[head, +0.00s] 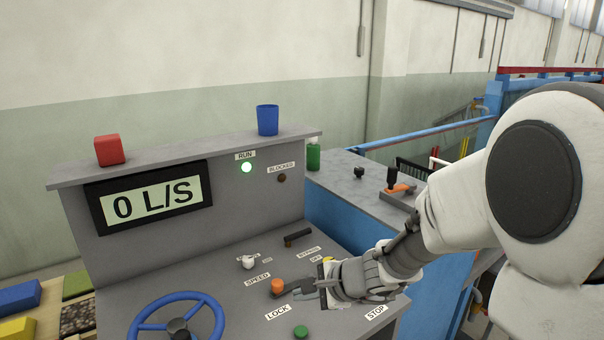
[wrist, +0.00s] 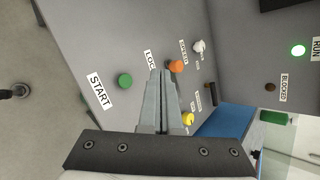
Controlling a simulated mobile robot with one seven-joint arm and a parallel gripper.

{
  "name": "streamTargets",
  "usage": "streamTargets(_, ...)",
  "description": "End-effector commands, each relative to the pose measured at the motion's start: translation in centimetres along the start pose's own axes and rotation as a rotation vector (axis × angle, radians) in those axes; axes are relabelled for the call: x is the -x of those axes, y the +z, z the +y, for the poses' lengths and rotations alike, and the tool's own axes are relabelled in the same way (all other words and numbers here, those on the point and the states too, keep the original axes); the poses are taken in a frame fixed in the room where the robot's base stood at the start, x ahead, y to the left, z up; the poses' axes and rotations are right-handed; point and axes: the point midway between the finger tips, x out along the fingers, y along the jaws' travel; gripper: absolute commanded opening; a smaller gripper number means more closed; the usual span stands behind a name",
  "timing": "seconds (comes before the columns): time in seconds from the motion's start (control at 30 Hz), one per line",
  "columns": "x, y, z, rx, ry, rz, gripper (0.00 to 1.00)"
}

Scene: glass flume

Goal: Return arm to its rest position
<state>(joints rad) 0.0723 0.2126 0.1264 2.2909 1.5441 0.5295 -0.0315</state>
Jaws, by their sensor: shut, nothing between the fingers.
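My arm (head: 435,205) reaches in from the right over the grey control console (head: 205,285). My gripper (head: 300,286) is shut and empty, its fingers pointing left across the panel. In the wrist view the two fingers of my gripper (wrist: 160,75) lie together, with their tips near the orange knob (wrist: 176,66). In the head view the orange knob (head: 278,286) is right by the fingertips. I cannot tell whether they touch.
A green button (head: 300,332), a blue handwheel (head: 176,320), a white knob (head: 248,262) and a black lever (head: 298,237) sit on the panel. The display (head: 150,198) reads 0 L/S; the RUN lamp (head: 246,167) glows green. A red block (head: 109,150) and blue cup (head: 267,120) stand on top.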

Motion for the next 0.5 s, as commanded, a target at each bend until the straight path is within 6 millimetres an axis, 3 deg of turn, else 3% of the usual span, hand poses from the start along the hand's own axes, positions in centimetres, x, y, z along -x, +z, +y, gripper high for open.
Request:
streamTargets(0.2,6.7,4.3,0.8,0.419,0.056,-0.021,0.00)
streamTargets(0.5,15.3,5.8,5.2,0.928,0.223,0.057,0.00)
